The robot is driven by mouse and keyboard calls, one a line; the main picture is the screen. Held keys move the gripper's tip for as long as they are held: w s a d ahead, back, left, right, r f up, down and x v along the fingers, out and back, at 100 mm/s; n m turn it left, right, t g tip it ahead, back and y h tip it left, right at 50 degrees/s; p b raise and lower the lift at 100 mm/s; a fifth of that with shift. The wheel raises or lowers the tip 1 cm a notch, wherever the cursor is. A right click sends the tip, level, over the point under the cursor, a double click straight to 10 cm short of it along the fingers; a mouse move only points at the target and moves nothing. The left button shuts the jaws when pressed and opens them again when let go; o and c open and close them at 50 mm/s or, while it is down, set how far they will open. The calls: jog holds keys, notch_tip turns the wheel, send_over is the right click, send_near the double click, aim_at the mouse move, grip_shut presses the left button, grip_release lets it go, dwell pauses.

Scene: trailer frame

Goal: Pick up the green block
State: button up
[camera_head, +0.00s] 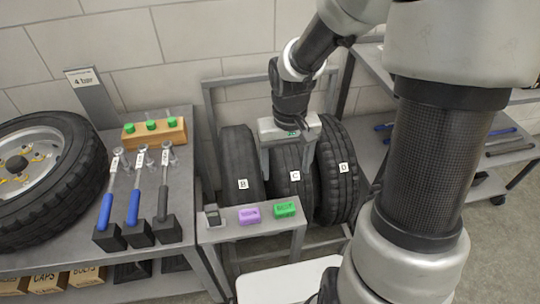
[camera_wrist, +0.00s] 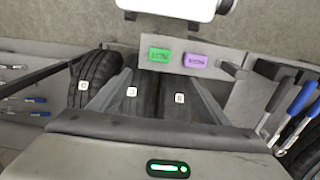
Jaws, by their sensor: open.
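The green block (camera_head: 285,208) lies on the right part of a narrow grey shelf in front of the tires, with dark lettering on it. It also shows in the wrist view (camera_wrist: 159,55), upper middle, left of the purple block. My gripper (camera_head: 289,160) is open and empty, fingers pointing down, above and behind the shelf near tires B and C. In the wrist view its two grey fingers (camera_wrist: 158,88) stand apart, and the green block appears beyond them, not between them.
A purple block (camera_head: 249,215) sits close left of the green one, with a small dark holder (camera_head: 212,214) farther left. Tires B (camera_head: 240,165), C (camera_head: 293,190) and D (camera_head: 337,170) stand in the rack. Handled tools (camera_head: 133,206) stand on the left bench.

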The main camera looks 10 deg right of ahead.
jog(key=b, duration=0.3)
send_over(284, 207)
notch_tip(284, 207, down, 12)
jog(key=shift+w+a+f, duration=0.1)
jog(key=shift+w, duration=0.05)
jog(key=f+b, duration=0.2)
jog(key=f, duration=0.3)
jog(key=shift+s+f, duration=0.1)
jog(key=shift+s, duration=0.1)
jog(key=c, duration=1.2)
